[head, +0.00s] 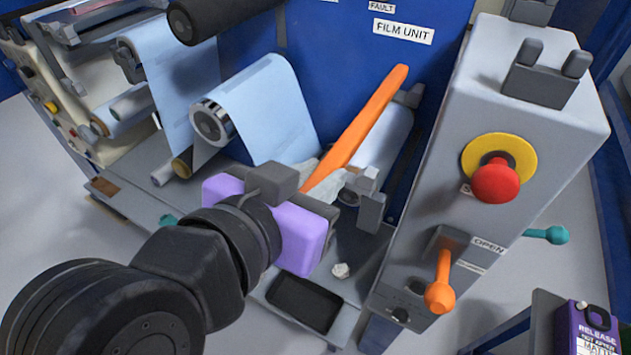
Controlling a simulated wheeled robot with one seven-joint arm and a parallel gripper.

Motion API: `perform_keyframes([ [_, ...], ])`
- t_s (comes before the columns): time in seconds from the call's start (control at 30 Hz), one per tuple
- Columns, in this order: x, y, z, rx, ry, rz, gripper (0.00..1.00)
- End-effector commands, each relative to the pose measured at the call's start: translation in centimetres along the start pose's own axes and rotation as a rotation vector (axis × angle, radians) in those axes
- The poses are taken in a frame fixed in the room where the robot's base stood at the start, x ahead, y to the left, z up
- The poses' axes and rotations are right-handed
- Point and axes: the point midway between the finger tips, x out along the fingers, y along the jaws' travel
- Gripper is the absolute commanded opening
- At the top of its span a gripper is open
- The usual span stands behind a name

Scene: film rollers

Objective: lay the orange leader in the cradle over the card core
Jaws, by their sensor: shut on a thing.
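The orange leader (368,118) is a long, narrow, straight piece. It slants from my gripper up to the right, in front of a pale roller (387,143). My purple-bodied gripper (322,197) is shut on its lower end; the fingertips are mostly hidden behind the gripper body. Grey blocks (371,212) stand near the pale roller's near end, and another sits by its far end; they may be the cradle. The leader overlaps the roller in the picture; I cannot tell whether they touch. A brown ring end (181,167) shows on a thin tube at left, perhaps a card core.
Pale blue film (262,110) hangs over a roller left of the leader. Crumpled pale film (318,181) lies behind my gripper. A grey control box (530,130) with a red button (495,181) and orange lever (440,293) stands close at right. A black tray (304,302) lies in front.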

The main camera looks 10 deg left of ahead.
Motion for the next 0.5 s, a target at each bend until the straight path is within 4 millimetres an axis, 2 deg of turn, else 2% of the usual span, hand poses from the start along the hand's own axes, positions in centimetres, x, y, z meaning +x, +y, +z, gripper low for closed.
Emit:
perform_keyframes([
  [0.3, 3.5, 0.0, -0.5, 0.001, 0.0, 0.001, 0.0],
  [0.5, 4.9, 0.0, -0.7, 0.0, 0.001, 0.0, 0.0],
])
